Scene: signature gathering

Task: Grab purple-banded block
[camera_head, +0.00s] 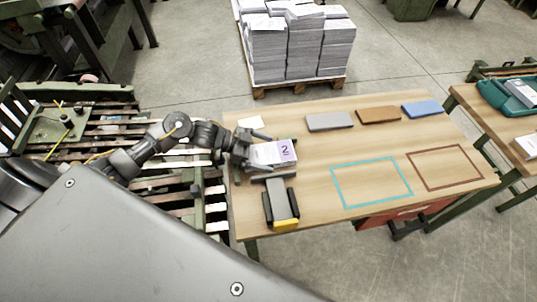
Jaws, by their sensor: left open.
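The purple-banded block (270,152) lies near the left edge of the wooden table in the head view. It is a white stack with a purple band marked "2" at its right end. My left gripper (250,160) is at the block's left end, its arm coming in from the left. Its jaws are open, with a dark finger along the near side of the block. The far finger is hard to make out, and I cannot tell whether the fingers touch the block. My right gripper is not in view.
A grey and yellow device (281,203) stands close in front of the block. Grey (329,121), brown (378,115) and blue (422,108) slabs lie along the table's back. A teal outline (371,183) and a brown outline (445,168) mark clear areas on the wooden table (320,155).

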